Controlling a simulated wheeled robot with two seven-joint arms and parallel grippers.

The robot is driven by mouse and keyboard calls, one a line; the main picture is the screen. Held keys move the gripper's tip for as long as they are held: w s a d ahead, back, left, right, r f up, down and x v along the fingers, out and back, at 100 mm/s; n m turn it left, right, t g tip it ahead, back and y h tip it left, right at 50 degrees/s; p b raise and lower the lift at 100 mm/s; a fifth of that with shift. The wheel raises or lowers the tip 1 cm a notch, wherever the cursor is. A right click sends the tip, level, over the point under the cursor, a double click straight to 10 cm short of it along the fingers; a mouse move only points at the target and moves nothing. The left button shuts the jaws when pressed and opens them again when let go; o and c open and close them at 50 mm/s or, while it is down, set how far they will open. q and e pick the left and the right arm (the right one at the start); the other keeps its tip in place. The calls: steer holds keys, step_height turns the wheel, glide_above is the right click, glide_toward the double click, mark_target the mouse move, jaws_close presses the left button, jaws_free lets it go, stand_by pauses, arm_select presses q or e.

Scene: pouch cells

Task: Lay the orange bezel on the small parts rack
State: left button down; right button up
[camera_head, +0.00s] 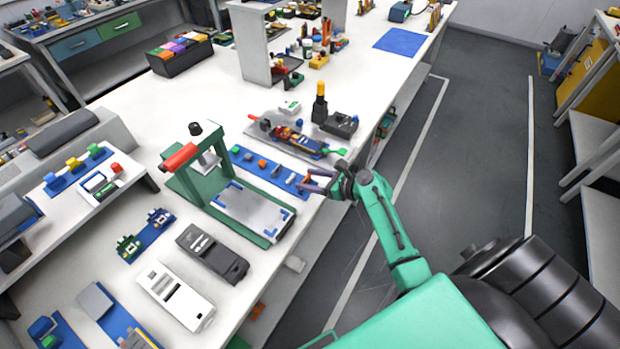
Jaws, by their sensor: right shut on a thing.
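My right gripper (314,180) is at the right end of a long blue strip (290,184) on the white bench, which looks like the small parts rack. The gripper is shut on a small orange piece, which looks like the orange bezel (306,181). The bezel is at or just above the strip's right end; I cannot tell whether it touches. The fingers hide part of it. Several small parts, one orange (262,164) and others grey or blue, sit along the strip. My left gripper is not in view.
A green fixture with a red roller (180,157) and a pale plate (252,208) stands left of and below the strip. The bench's right edge is close to my gripper, with open floor beyond.

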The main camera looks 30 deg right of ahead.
steer(key=shift+f+b, duration=0.4)
steer(key=shift+f, duration=0.45)
steer(key=o, duration=1.4)
steer(key=shift+c, duration=0.2)
steer(key=v, duration=1.4)
steer(key=shift+s+d+r, duration=0.15)
steer(key=shift+r, duration=0.05)
